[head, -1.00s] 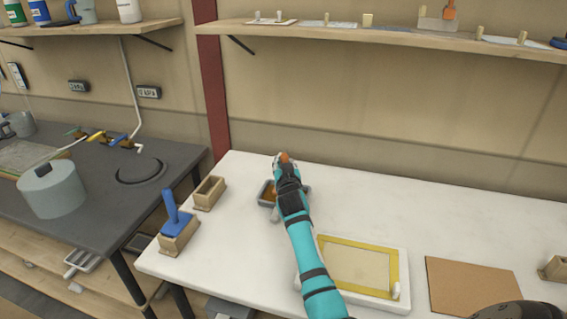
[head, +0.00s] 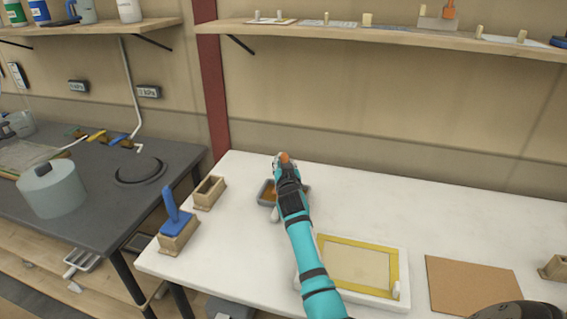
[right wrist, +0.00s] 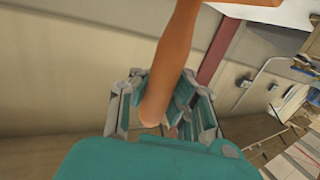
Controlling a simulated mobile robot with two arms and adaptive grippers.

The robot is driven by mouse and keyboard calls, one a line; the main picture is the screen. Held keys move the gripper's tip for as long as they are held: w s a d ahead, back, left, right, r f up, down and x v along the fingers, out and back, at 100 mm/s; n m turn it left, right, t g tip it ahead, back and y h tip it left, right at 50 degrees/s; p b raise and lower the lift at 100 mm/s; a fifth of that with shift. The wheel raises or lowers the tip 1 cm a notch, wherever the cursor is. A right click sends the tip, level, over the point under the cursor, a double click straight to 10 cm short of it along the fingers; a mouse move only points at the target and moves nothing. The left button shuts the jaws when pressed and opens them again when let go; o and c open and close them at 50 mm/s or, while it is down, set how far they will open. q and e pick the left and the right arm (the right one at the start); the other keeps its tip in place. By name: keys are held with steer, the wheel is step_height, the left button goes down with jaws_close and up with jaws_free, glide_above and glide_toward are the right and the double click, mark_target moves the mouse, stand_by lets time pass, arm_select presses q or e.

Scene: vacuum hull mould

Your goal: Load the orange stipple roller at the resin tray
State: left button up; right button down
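The orange stipple roller shows as an orange handle end (head: 284,157) at the tip of my right arm in the head view. In the right wrist view its long orange handle (right wrist: 178,55) runs between the fingers of my right gripper (right wrist: 160,108), which look closed around it. My right gripper (head: 284,170) is over the grey resin tray (head: 266,193) on the white table. The tray holds amber resin and is partly hidden by my arm. The roller's head is hidden, so I cannot tell whether it touches the resin.
A wooden holder (head: 209,193) stands empty left of the tray. Another holder (head: 178,238) carries a blue-handled tool (head: 174,207). A yellow-edged frame panel (head: 358,240) and a brown board (head: 470,286) lie to the right. The table's back right is clear.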

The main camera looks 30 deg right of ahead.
steer(key=shift+s+a+f, duration=0.1)
steer(key=shift+s+f, duration=0.05)
steer(key=shift+f, duration=0.5)
stand_by(1.0)
steer(key=shift+r, duration=0.1)
steer(key=r+p, duration=0.2)
steer(key=shift+w+r, duration=0.2)
steer(key=shift+r, duration=0.1)
step_height(320, 180, up, 5)
steer(key=p, duration=0.4)
steer(key=shift+f, duration=0.1)
stand_by(0.6)
